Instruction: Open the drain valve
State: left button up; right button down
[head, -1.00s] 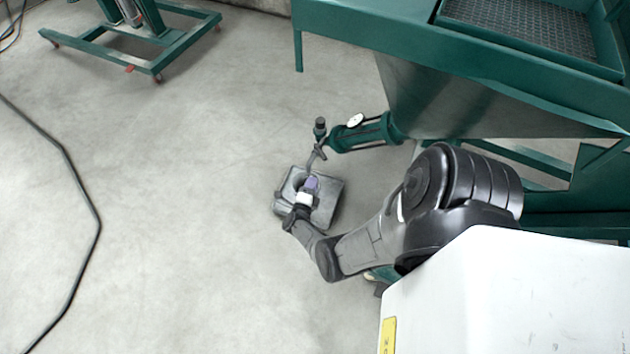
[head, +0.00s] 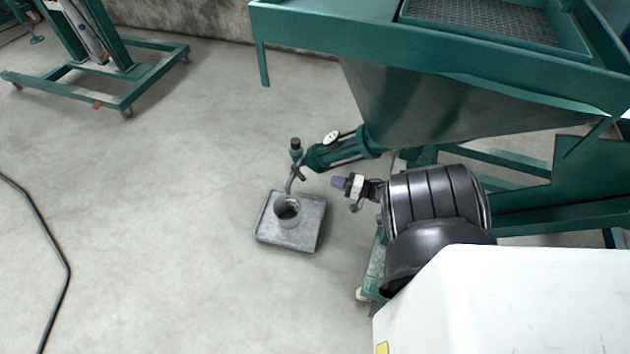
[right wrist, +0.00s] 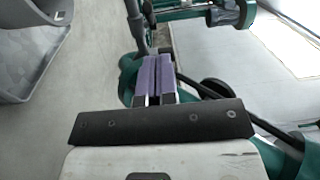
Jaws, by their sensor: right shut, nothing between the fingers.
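The drain valve (head: 295,158) is at the outer end of the green pump tube (head: 345,150), with a dark knob on top and a thin grey pipe slanting down. I cannot tell its lever position. My right gripper (head: 338,182) is right of and slightly below the valve in the head view, apart from it. Its purple fingers are shut and empty. They also show close together in the right wrist view (right wrist: 154,62). My left gripper is out of view.
A grey metal tray (head: 265,232) holding a round container (head: 287,212) lies on the floor below the pipe. A green-framed hopper (head: 420,105) stands at the right. A wheeled green stand (head: 120,98) is at the upper left. A black hose (head: 55,255) crosses the otherwise clear left floor.

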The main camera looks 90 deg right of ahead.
jog(key=s+y, duration=0.1)
send_near(298, 173)
jog(key=w, duration=0.2)
jog(key=shift+w+a+r+b, duration=0.15)
jog(key=shift+w+b, duration=0.35)
jog(key=shift+w, duration=0.35)
